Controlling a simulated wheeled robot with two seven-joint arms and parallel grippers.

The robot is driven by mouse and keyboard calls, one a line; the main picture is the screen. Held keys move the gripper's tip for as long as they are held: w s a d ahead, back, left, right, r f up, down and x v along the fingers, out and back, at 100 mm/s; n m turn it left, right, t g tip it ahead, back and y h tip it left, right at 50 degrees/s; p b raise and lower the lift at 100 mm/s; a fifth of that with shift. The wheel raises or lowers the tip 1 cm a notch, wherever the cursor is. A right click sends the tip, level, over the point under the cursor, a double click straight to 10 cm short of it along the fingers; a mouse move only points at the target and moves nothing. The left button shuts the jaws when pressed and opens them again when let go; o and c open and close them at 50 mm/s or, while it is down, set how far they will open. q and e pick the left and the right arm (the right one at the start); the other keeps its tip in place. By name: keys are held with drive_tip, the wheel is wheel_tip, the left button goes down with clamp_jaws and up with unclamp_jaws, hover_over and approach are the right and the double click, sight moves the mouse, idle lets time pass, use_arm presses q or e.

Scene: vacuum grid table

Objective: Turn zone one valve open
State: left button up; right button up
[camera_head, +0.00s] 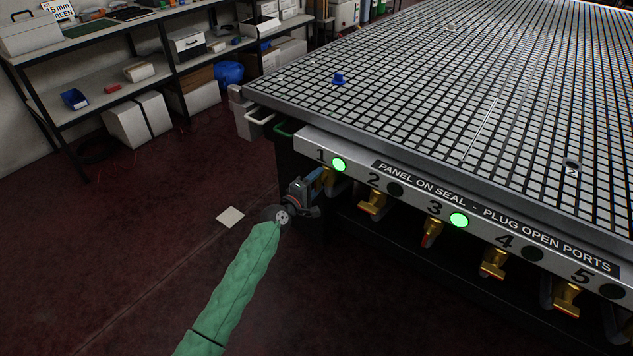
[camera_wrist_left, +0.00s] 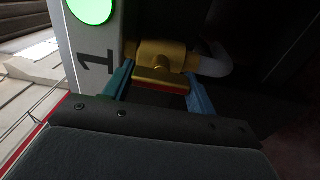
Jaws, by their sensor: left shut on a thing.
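The zone one valve (camera_head: 328,177) is a brass valve under the panel label 1. It is mostly hidden by my left gripper (camera_head: 314,184) in the head view. In the left wrist view its brass body (camera_wrist_left: 163,54) shows with a pale pipe at its right. Its handle (camera_wrist_left: 160,86), brass with a red face, lies between the fingers of my left gripper (camera_wrist_left: 158,90), one finger on each side. The left gripper is shut on this handle. The zone one lamp (camera_head: 339,165) glows green. My right gripper is not in view.
Lamp 3 (camera_head: 459,220) is also green; lamps 2, 4 and 5 are dark. Several other brass valves (camera_head: 372,202) hang along the panel (camera_head: 480,200) to the right. The grid table (camera_head: 420,90) overhangs above. A shelf (camera_head: 110,85) stands left, with open floor between.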

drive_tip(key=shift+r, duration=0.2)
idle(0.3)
use_arm(q)
drive_tip(key=o, duration=1)
drive_tip(key=v, duration=0.8)
drive_tip(key=shift+w, duration=0.1)
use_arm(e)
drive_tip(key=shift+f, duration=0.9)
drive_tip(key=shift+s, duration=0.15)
